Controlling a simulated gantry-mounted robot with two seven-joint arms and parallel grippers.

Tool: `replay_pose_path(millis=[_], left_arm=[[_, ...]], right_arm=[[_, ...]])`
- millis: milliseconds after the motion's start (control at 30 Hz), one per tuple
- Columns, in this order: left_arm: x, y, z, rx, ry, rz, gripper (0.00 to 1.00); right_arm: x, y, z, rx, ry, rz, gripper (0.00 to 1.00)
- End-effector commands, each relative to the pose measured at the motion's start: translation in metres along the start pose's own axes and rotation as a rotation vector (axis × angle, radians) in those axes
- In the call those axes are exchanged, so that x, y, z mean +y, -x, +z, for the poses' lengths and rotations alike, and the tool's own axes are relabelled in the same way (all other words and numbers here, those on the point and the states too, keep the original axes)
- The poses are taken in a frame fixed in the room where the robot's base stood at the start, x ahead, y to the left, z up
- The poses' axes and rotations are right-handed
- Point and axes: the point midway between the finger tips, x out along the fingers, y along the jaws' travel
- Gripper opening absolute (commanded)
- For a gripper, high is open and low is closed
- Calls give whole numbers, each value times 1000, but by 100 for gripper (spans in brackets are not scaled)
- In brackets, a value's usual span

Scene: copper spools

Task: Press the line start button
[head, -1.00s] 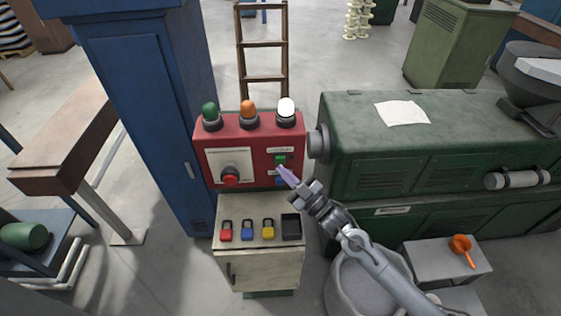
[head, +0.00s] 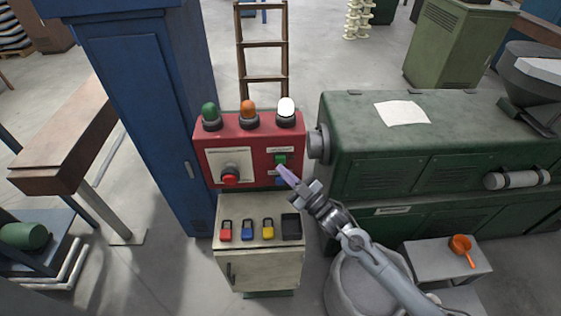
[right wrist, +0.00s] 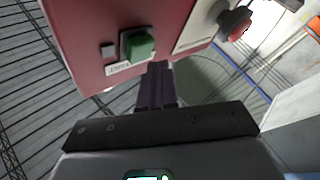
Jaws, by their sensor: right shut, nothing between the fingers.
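A red control box (head: 248,133) stands on a pale cabinet. The green button (head: 281,159) is on the right of its front face; it also shows in the right wrist view (right wrist: 138,46) as a square green cap beside a label. My right gripper (head: 282,169) is shut and empty, with its purple fingers pointing at the box just below the green button. In the right wrist view the fingertips (right wrist: 158,68) are close to the button's lower edge; I cannot tell whether they touch the box. My left gripper is not in view.
A red round knob (head: 230,175) is on the left of the box face. Green, orange and white lamps (head: 248,112) top it. Coloured padlocks (head: 247,230) lie on the cabinet front. A blue cabinet (head: 150,110) is left, a green machine (head: 420,150) right.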

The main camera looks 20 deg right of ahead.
Motion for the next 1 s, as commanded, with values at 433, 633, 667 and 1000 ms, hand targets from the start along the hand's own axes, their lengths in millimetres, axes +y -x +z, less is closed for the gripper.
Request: replay_pose_path(millis=[433,633,667,1000], left_arm=[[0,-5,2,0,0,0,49],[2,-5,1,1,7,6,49],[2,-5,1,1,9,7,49],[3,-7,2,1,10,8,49]], right_arm=[[4,-5,4,0,-1,0,0],[4,-5,4,0,0,0,0],[4,-6,4,0,0,0,0],[5,-8,6,0,0,0,0]])
